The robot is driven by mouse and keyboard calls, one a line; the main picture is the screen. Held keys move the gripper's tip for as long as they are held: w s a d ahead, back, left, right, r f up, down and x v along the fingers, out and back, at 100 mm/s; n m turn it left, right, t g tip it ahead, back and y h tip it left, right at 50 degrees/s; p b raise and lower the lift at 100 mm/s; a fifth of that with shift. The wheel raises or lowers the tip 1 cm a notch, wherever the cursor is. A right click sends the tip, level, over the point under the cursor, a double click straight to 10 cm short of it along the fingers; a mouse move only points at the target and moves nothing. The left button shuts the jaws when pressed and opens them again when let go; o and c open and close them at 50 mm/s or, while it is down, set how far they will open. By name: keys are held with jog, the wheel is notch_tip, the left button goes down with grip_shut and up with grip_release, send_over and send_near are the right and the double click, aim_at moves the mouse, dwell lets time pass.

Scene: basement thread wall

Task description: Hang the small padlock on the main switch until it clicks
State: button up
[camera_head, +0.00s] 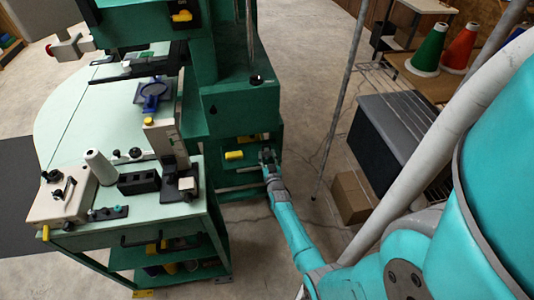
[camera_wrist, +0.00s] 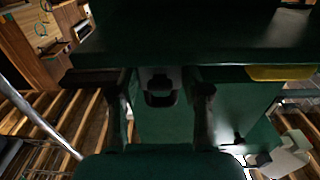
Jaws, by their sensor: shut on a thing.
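My gripper (camera_head: 268,158) is at the lower green machine cabinet, right of a yellow handle, at the end of my teal arm. In the wrist view its two dark fingers (camera_wrist: 160,100) stand either side of a small grey and black thing (camera_wrist: 160,76) with a U-shaped dark part. This looks like the small padlock, held between the fingers. The green cabinet face (camera_wrist: 165,128) is close behind it. I cannot clearly make out the main switch, or whether the padlock touches anything.
A yellow handle (camera_head: 234,155) is left of my gripper; a yellow part (camera_wrist: 280,72) also shows in the wrist view. The pale green worktable (camera_head: 110,105) carries several tools. A cardboard box (camera_head: 351,197) and a dark crate (camera_head: 395,125) stand right. Bare floor lies between.

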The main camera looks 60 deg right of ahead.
aim_at(267, 156)
jog(key=shift+r, duration=2)
